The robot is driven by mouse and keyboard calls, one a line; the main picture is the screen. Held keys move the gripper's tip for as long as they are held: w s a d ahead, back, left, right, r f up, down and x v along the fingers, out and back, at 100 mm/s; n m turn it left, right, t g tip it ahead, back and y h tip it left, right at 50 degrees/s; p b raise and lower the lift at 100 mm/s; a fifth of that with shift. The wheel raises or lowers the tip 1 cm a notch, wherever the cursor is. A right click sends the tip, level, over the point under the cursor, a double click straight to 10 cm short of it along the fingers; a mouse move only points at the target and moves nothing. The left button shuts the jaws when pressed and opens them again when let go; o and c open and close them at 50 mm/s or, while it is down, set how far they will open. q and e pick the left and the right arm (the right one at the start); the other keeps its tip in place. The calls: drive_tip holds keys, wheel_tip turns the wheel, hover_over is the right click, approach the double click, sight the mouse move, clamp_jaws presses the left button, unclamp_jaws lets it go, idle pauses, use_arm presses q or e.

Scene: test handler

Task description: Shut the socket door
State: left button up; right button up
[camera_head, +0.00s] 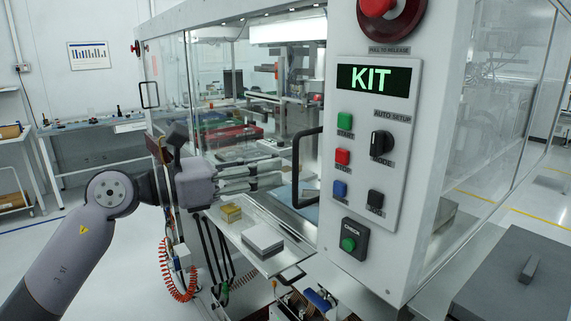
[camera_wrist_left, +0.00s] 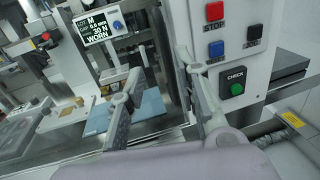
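The socket door shows as a black D-shaped handle (camera_head: 297,170) beside the control column; its pane is hard to make out. The front to the left of the handle looks open, with the machine inside visible. My left gripper (camera_head: 283,176) reaches in from the left, fingers spread and pointing right towards the handle, just short of it. In the left wrist view the two fingers of my left gripper (camera_wrist_left: 166,74) are apart, with a dark upright bar, seemingly the handle (camera_wrist_left: 160,48), showing between them. Contact cannot be told. My right gripper is not in view.
The white control column (camera_head: 340,190) with buttons and a KIT display stands right of the handle. A metal ledge (camera_head: 240,236) below the arm bears a gold block (camera_head: 230,213) and a grey block (camera_head: 262,240). A glazed side panel (camera_head: 165,80) with a black handle stands left.

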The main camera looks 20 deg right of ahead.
use_arm(q)
drive_tip(key=a, duration=0.4)
drive_tip(key=s+a, duration=0.1)
drive_tip(key=a, duration=0.1)
drive_tip(key=shift+w, duration=0.1)
